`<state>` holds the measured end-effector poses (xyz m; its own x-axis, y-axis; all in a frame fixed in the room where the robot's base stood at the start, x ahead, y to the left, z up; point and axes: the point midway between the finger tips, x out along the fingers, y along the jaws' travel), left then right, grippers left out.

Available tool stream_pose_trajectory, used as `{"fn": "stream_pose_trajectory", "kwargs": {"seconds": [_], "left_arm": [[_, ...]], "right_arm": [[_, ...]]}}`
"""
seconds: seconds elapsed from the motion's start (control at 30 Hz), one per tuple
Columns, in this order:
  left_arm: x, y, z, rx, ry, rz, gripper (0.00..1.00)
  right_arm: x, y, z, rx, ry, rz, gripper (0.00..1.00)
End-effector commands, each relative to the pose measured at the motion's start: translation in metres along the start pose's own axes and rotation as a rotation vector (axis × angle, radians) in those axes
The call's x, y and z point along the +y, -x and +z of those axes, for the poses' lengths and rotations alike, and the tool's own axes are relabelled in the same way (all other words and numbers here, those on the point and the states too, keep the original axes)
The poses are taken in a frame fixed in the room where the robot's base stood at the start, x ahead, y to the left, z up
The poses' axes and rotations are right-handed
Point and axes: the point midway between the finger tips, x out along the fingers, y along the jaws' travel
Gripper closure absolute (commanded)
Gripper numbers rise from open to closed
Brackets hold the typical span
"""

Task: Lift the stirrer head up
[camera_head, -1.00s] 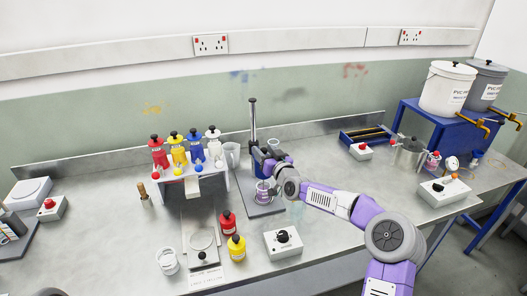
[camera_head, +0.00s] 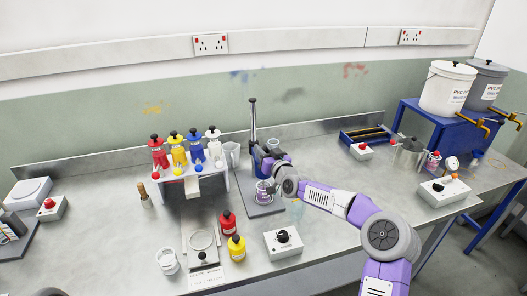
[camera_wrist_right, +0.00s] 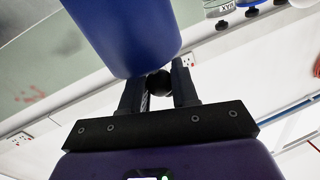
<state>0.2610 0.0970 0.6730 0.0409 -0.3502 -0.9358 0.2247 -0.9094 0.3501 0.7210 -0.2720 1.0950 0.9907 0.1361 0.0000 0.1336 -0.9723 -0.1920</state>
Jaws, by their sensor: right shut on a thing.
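The blue stirrer head (camera_head: 258,158) sits on an upright dark post (camera_head: 252,118) above a grey base plate (camera_head: 266,208) in the head view. A clear beaker with purple contents (camera_head: 263,191) stands below the head. My right gripper (camera_head: 272,167) is at the head's right side, and the wrist partly hides the head. In the right wrist view the blue head (camera_wrist_right: 125,35) fills the top, and the gripper (camera_wrist_right: 158,88) is shut on a round black knob (camera_wrist_right: 158,82) next to it. My left gripper is not in view.
A rack (camera_head: 185,172) with several coloured bottles stands to the left. Red (camera_head: 227,223) and yellow (camera_head: 236,247) bottles and a white control box (camera_head: 283,242) stand in front. Bare bench lies behind my right arm.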

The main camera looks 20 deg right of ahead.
Motion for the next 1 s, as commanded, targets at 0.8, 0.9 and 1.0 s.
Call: {"fn": "stream_pose_trajectory", "kwargs": {"seconds": [0.8, 0.9, 1.0], "left_arm": [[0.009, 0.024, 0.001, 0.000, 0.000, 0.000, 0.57], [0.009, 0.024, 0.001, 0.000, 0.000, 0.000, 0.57], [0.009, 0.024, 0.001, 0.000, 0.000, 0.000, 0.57]], "right_arm": [[-0.019, 0.000, -0.097, 0.009, 0.001, 0.000, 1.00], [-0.019, 0.000, -0.098, 0.012, 0.001, 0.001, 0.65], [-0.018, 0.000, -0.097, 0.009, 0.001, 0.001, 0.49]]}}
